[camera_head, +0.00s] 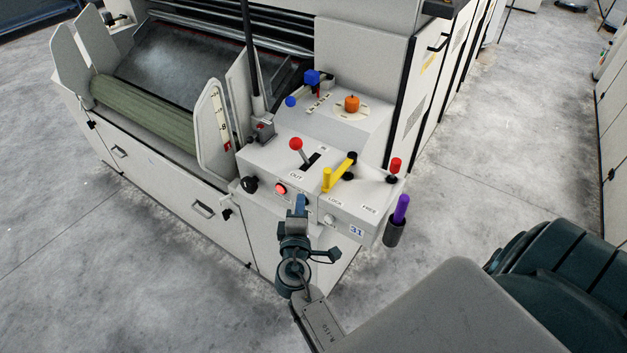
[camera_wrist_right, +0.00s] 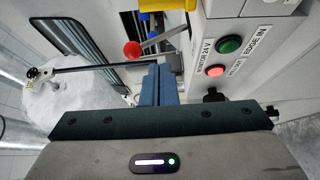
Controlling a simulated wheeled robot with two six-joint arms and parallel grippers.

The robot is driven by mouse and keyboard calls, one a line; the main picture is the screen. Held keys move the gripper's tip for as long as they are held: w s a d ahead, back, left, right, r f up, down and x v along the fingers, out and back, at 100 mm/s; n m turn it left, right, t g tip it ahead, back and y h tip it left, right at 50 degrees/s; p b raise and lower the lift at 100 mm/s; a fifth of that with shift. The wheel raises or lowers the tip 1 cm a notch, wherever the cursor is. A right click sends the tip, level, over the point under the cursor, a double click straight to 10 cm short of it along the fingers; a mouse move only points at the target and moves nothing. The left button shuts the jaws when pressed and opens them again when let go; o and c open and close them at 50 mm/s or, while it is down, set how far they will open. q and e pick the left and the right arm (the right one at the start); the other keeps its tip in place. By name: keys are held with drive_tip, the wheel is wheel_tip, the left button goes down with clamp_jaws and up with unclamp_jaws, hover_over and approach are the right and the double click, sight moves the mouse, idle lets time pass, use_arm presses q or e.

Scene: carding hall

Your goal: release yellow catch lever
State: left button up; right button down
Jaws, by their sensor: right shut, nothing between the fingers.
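The yellow catch lever (camera_head: 340,171) sits on the front right of the light grey machine's control panel. Its upright yellow grip is at its near left end, above the word LOCK; the word FREE is further right. A yellow part, likely this lever, shows at the top edge of the right wrist view (camera_wrist_right: 163,5). My right gripper (camera_head: 300,204) is in front of the panel's front face, left of and below the lever grip and apart from it. Its blue fingers (camera_wrist_right: 160,84) are closed together and empty. My left gripper is in neither view.
A red-ball lever (camera_head: 295,144) stands in a slot left of the yellow lever. A lit red button (camera_head: 281,189) is on the front face. A red knob (camera_head: 395,165) and a purple handle (camera_head: 401,208) are at the right. An orange knob (camera_head: 352,103) is behind.

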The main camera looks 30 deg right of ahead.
drive_tip(key=w+d+p, duration=0.1)
drive_tip(key=d, duration=0.1)
drive_tip(key=w+d+p, duration=0.2)
drive_tip(key=d, duration=0.1)
drive_tip(key=w+d+p, duration=0.2)
drive_tip(key=shift+w+d, duration=0.25)
drive_tip(key=shift+d, duration=0.15)
drive_tip(key=shift+s+d, duration=0.2)
drive_tip(key=shift+s, duration=0.3)
drive_tip(key=shift+w, duration=0.1)
drive_tip(key=shift+f, duration=0.1)
